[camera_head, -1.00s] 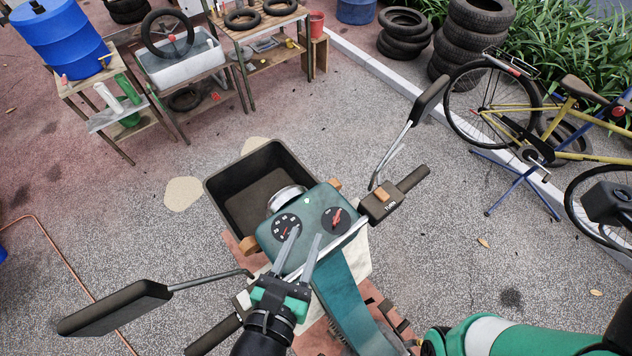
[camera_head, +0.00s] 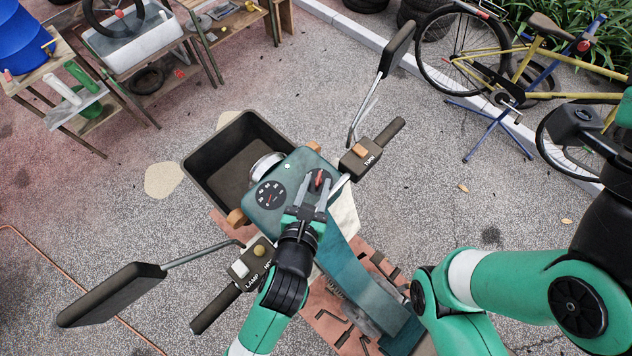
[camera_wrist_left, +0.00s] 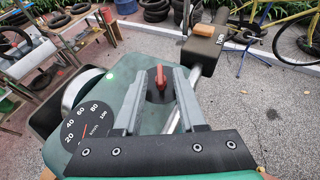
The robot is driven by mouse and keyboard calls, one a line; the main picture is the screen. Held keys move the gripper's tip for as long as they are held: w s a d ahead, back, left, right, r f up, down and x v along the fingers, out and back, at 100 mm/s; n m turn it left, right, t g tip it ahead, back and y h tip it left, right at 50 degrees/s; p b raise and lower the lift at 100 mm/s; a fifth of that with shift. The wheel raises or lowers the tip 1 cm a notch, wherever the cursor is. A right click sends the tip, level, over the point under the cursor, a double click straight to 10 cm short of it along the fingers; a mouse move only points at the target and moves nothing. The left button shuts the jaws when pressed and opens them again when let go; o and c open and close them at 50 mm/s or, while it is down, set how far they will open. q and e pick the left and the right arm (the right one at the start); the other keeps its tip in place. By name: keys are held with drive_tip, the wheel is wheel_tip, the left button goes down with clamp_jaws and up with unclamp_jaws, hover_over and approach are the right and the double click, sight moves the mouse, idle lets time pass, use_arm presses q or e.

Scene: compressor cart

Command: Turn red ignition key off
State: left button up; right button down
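The red ignition key (camera_head: 319,179) sits on a round dark dial on the teal scooter dashboard (camera_head: 292,166), right of the speedometer (camera_head: 269,195). In the left wrist view the key (camera_wrist_left: 160,78) stands roughly upright on its dark disc. My left gripper (camera_head: 316,182) is open, with its two grey fingers on either side of the key. In the left wrist view the fingers (camera_wrist_left: 160,71) are spread with gaps between them and the key. Whether they reach down to the key's height is hard to tell.
A mirror (camera_head: 397,48) and the right handlebar with a TURN switch box (camera_head: 360,157) stand right of the dashboard. The LAMP switch box (camera_head: 252,262) and another mirror (camera_head: 112,295) are left. A dark open basket (camera_head: 205,172) lies ahead. A yellow bicycle (camera_head: 520,60) stands far right.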

use_arm(q)
drive_tip(key=shift+w, duration=0.15)
clamp_jaws()
